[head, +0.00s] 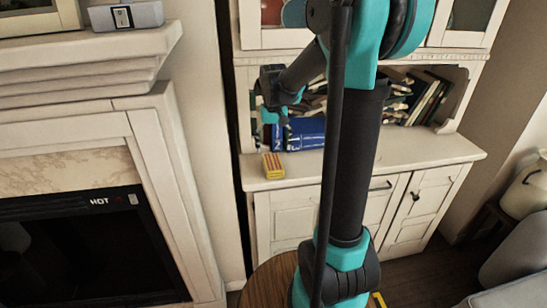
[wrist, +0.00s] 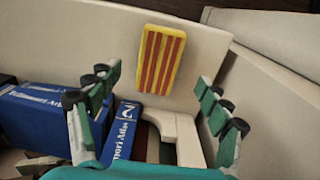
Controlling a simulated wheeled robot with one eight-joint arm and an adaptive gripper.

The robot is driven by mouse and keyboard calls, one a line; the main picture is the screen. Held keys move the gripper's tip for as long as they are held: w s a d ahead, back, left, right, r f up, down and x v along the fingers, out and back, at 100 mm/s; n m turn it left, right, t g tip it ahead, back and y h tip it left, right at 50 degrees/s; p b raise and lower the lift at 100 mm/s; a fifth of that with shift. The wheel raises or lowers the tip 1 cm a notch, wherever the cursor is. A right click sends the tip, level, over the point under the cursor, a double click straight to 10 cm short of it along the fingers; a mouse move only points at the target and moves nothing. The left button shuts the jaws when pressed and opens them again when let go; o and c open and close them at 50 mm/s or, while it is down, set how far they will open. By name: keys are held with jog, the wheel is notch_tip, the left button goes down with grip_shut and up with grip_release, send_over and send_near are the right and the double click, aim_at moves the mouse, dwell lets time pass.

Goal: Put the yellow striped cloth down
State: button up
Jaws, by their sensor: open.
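The yellow striped cloth (head: 272,165), a small yellow block shape with red stripes, lies on the white cabinet's ledge near its left front edge. It also shows in the wrist view (wrist: 162,60), at the top middle, whole and uncovered. My gripper (head: 275,119) is above and behind the cloth in the head view, partly hidden by its own parts.
The white cabinet's ledge (head: 425,150) is bare to the right. Blue books (head: 305,133) lie behind the cloth, close to my gripper; one blue book (wrist: 122,128) shows between the fingers. More books (head: 425,98) lean at the right. A fireplace (head: 80,240) stands left.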

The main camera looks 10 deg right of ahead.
jog(key=s+d+f+t, duration=0.2)
jog(key=s+f, duration=0.2)
jog(key=s, duration=0.6)
jog(key=s+d+f+t, duration=0.2)
jog(key=s+f, duration=0.3)
jog(key=s, duration=0.5)
jog(key=shift+s+f, duration=0.15)
jog(key=shift+s, duration=0.15)
